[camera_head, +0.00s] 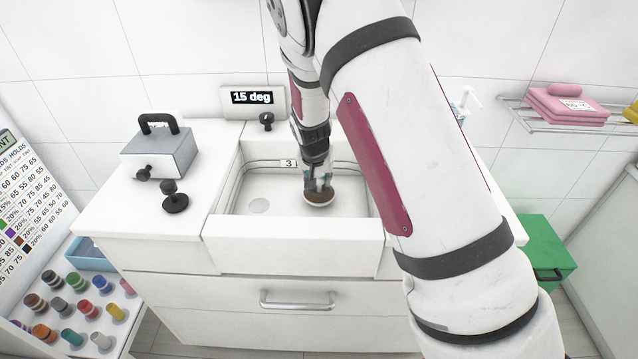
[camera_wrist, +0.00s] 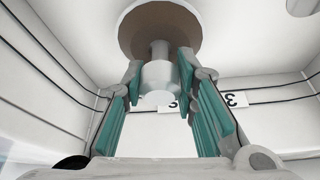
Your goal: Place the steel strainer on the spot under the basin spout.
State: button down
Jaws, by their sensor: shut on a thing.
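My gripper (camera_head: 319,180) is down inside the white basin (camera_head: 300,235), over its floor. It is shut on the knob of the steel strainer (camera_head: 319,197), a round piece with a brown face and a pale rim. In the wrist view the strainer (camera_wrist: 160,28) is beyond the teal fingers of my gripper (camera_wrist: 162,85), which hold its pale knob from both sides. Whether the strainer touches the floor I cannot tell. A pale grey round mark (camera_head: 259,206) lies on the basin floor to the left of the strainer. I cannot make out the spout; my arm covers part of the basin.
A tag reading 3 (camera_head: 289,163) is on the basin's back wall. A display reading 15 deg (camera_head: 252,98) stands behind. A grey box with a black handle (camera_head: 160,150) and a black knob (camera_head: 174,197) are on the left counter. The basin's left floor is clear.

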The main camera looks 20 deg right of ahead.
jog(key=shift+f, duration=0.8)
jog(key=c, duration=1.3)
grip_release()
jog(key=shift+f, duration=0.15)
jog(key=p+v, duration=0.1)
jog(key=v, duration=1.1)
jog(key=shift+r, duration=0.25)
